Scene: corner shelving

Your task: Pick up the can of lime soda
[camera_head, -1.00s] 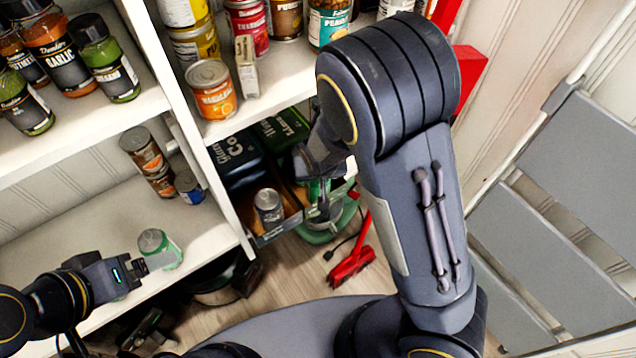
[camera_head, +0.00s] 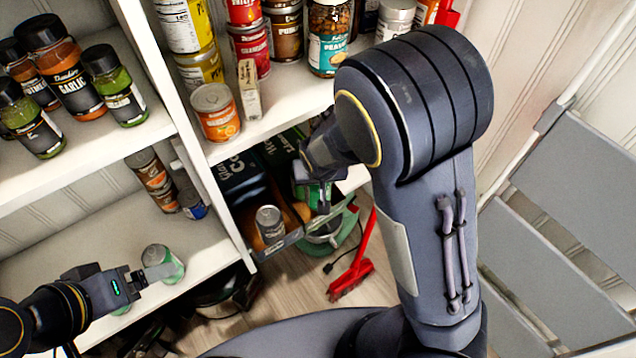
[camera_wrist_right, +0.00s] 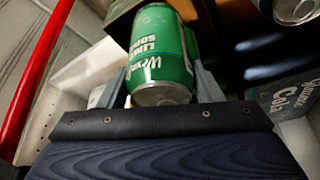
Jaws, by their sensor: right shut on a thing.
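The green can of lime soda (camera_wrist_right: 160,55) fills the middle of the right wrist view, its label reading "LIME SODA". My right gripper (camera_wrist_right: 161,82) has a finger on each side of the can and is shut on it. In the head view my right gripper (camera_head: 318,180) is low, in front of the drink boxes, and my arm hides much of it. My left gripper (camera_head: 150,276) is beside another green can (camera_head: 162,258) on the lower left shelf. Its fingers overlap that can in the picture, and their opening is unclear.
A cardboard box with a silver-topped can (camera_head: 270,222) is left of my right gripper. A Cola box (camera_wrist_right: 288,95) shows at right in the wrist view. Food tins (camera_head: 215,112) stand on the shelf above. A red broom (camera_head: 352,278) and grey step ladder (camera_head: 590,170) are at right.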

